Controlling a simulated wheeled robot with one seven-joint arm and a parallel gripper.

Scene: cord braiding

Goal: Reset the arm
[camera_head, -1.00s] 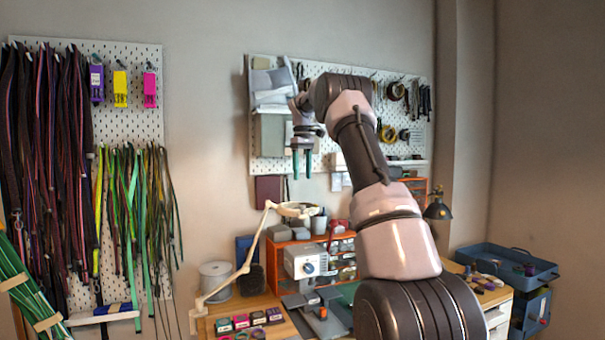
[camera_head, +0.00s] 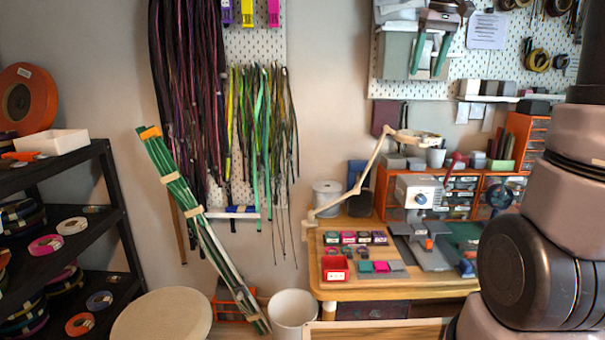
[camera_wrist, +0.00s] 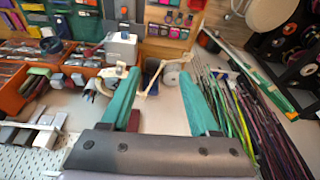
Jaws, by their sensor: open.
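My gripper (camera_head: 432,55) hangs at the top of the head view, in front of the pegboard, with its two green fingers pointing down and spread apart. In the wrist view my gripper (camera_wrist: 160,103) shows its green fingers wide apart with nothing between them. My arm rises along the right edge of the head view, and its upper links are partly cut off by the frame. The gripper is well above the workbench (camera_head: 345,290) and touches nothing that I can see.
A magnifier lamp (camera_head: 372,165) and a white machine (camera_head: 420,192) stand on the bench below. Hanging cords (camera_head: 190,95) cover the left pegboard. A black shelf (camera_head: 60,237) stands at far left, with a white bin (camera_head: 293,312) on the floor. Air around the gripper looks free.

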